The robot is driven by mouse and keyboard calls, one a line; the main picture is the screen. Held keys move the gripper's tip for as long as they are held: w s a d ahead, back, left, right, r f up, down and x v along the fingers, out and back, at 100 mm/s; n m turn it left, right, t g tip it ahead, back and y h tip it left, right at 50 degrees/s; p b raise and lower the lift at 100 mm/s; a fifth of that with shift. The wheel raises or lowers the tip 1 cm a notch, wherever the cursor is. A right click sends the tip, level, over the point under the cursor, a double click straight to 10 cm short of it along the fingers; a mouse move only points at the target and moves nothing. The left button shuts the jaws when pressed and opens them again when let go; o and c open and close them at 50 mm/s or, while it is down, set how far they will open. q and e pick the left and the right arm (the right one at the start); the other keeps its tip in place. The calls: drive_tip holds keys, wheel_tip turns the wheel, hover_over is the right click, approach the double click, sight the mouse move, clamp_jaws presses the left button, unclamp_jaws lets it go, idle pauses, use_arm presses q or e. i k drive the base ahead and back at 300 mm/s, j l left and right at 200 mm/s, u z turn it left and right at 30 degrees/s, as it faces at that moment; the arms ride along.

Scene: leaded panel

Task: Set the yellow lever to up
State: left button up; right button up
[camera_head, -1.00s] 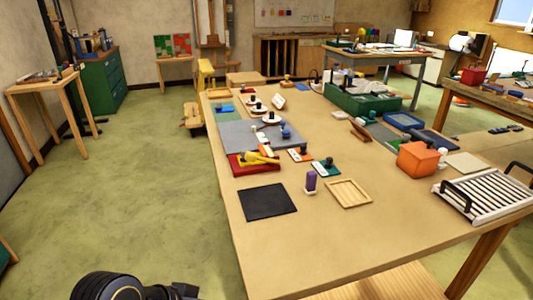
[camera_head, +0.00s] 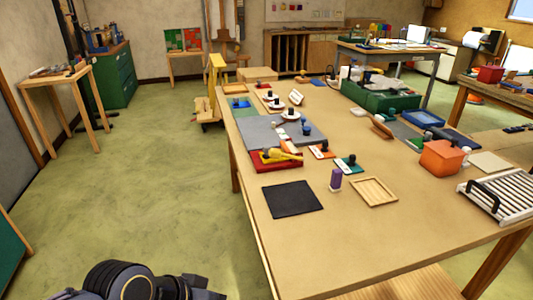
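The yellow lever (camera_head: 284,154) sits on a red base (camera_head: 261,163) near the left edge of the wooden table (camera_head: 330,232). It looks low and lies close to flat over the base, with its end to the right. Part of my dark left arm shows at the bottom left of the head view, well short of the table. Its fingertips cannot be made out clearly. My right gripper is not in view.
A black mat (camera_head: 292,199), a purple block (camera_head: 336,179) and a wooden tray (camera_head: 374,191) lie in front of the lever. Orange (camera_head: 321,151) and teal (camera_head: 347,164) bases stand right of it. The floor (camera_head: 140,200) left of the table is clear.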

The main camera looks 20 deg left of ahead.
sight(290, 150)
drive_tip(key=j+z, duration=0.25)
drive_tip(key=j, duration=0.4)
drive_tip(key=j+z, duration=0.25)
drive_tip(key=j, duration=0.4)
drive_tip(key=k+j+z, duration=0.25)
drive_tip(key=j, duration=0.4)
drive_tip(key=i+j+z, duration=0.35)
drive_tip(key=j, duration=0.25)
drive_tip(key=j+z, duration=0.2)
drive_tip(key=j, duration=0.15)
drive_tip(key=i+j+z, duration=0.15)
drive_tip(key=j, duration=0.2)
drive_tip(key=i+j+z, duration=0.2)
drive_tip(key=i, duration=0.25)
